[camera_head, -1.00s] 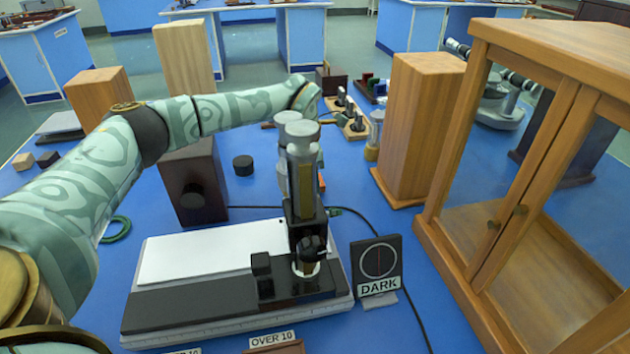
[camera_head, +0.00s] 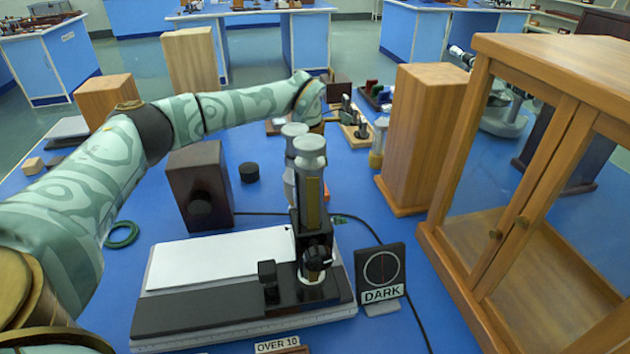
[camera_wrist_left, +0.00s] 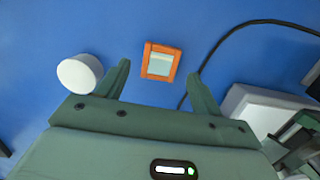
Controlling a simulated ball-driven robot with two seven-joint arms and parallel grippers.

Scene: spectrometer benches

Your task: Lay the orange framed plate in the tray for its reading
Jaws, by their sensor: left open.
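The orange framed plate (camera_wrist_left: 161,61) with a pale centre lies on the blue bench top in the left wrist view. It sits ahead of my open left gripper (camera_wrist_left: 157,70), between the lines of its two fingers, and is not held. In the head view my left arm reaches over the bench, and its hand is hidden behind the instrument's upright barrel (camera_head: 311,165). A small orange patch (camera_head: 326,192) shows beside the barrel, mostly hidden. The instrument's base (camera_head: 215,258) has a white top and a black front strip; I cannot tell which part is the tray. My right gripper is not in view.
A DARK sign (camera_head: 380,273) stands right of the instrument, with a black cable (camera_head: 365,228) near it. A wooden block (camera_head: 425,135) and a glazed wooden cabinet (camera_head: 450,190) stand at right. A white round object (camera_wrist_left: 80,73) lies left of the plate in the wrist view.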

